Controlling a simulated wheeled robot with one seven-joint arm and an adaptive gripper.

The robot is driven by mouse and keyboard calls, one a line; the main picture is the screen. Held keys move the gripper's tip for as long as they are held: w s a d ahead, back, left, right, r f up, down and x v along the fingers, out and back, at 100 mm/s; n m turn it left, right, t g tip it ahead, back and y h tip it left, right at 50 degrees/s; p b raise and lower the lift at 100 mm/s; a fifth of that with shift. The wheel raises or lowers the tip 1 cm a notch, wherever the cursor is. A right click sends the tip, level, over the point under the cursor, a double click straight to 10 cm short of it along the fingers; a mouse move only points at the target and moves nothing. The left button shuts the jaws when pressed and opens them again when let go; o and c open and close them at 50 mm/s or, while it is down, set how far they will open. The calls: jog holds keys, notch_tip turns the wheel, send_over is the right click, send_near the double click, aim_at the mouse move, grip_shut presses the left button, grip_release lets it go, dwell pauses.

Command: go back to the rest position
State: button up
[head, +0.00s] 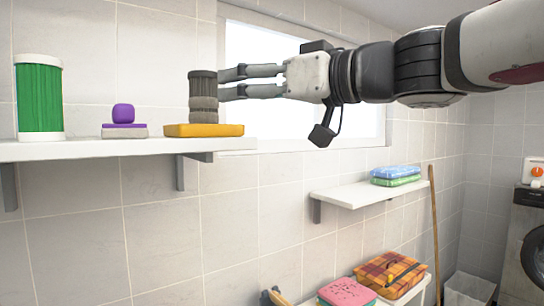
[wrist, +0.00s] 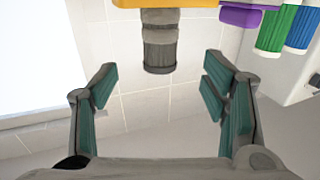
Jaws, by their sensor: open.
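My gripper (head: 234,83) is raised at the height of the upper shelf, its two fingers pointing left in the head view. In the wrist view my gripper (wrist: 160,88) is open, with nothing between its pads. A dark grey rolled towel (head: 203,88) stands upright on a yellow folded towel (head: 204,130), just beyond the fingertips. In the wrist view, which looks upside down, the grey roll (wrist: 159,45) appears ahead of the gap between the fingers, apart from them. The yellow towel (wrist: 190,3) shows at the top edge.
A lower shelf (head: 350,194) has blue and green folded towels (head: 396,175). A wooden pole (head: 434,230) leans near the wall. A window (head: 262,60) is behind my gripper.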

jog(key=s+d+f+m+g+h, duration=0.1)
jog(key=s+d+f+m+h, duration=0.2)
jog(key=s+d+f+h, duration=0.2)
jog(key=s+d+f+m+g+h, duration=0.2)
jog(key=s+d+f+m+h, duration=0.2)
jog(key=f, duration=1.4)
jog(key=s+d+f+m+g+h, duration=0.1)
jog(key=s+d+f+m+h, duration=0.3)
jog(key=s+d+f, duration=0.6)
jog(key=d+f+h, duration=0.1)
jog(key=d+h, duration=0.1)
jog(key=d, duration=0.2)
jog(key=shift+d+f+g, duration=0.15)
jog(key=shift+d+g, duration=0.15)
jog(key=shift+d, duration=0.05)
